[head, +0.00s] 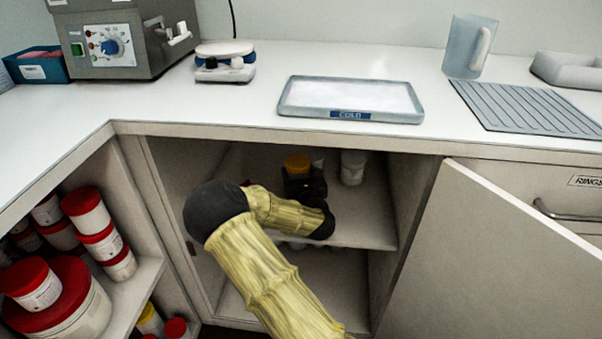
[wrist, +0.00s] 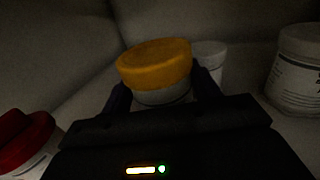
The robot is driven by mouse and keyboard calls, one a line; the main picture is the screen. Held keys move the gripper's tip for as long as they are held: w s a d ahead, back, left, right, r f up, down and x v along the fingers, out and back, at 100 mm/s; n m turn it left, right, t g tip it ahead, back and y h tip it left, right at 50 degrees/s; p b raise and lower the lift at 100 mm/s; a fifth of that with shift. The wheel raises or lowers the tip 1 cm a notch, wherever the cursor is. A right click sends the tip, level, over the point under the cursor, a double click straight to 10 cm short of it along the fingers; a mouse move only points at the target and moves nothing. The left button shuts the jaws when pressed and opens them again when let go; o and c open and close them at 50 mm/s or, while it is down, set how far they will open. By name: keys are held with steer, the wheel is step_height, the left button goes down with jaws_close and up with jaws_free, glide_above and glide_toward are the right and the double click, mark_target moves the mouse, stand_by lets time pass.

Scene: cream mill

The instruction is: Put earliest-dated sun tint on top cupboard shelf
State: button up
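A jar with an orange-yellow lid (head: 297,163) is inside the open cupboard, over its top shelf (head: 372,232). In the wrist view the yellow-lidded jar (wrist: 155,65) stands between my two fingers, which meet its pale body on both sides. My gripper (head: 303,184) appears shut on it. Its label and date are hidden, and I cannot tell whether its base touches the shelf. A white tub (head: 353,167) stands to the right on the shelf; its print is too small to read. A red-lidded jar (wrist: 25,140) shows at lower left in the wrist view.
An open cupboard door (head: 520,250) stands at the right. Red-lidded tubs (head: 95,225) fill shelves at the left. The counter above holds a COLD tray (head: 350,98), a scale (head: 225,62), a jug (head: 468,48) and a ribbed mat (head: 530,108).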

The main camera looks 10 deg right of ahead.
steer(key=o, duration=0.4)
steer(key=shift+r, duration=0.1)
steer(key=s+p, duration=0.1)
steer(key=s, duration=0.3)
steer(key=s+p, duration=0.1)
steer(key=s, duration=0.3)
steer(key=s+p, duration=0.1)
steer(key=s, duration=0.2)
steer(key=shift+s+d, duration=0.3)
steer(key=shift+s, duration=0.1)
steer(key=shift+d, duration=0.15)
steer(key=shift+s+a, duration=0.1)
steer(key=shift+a, duration=0.15)
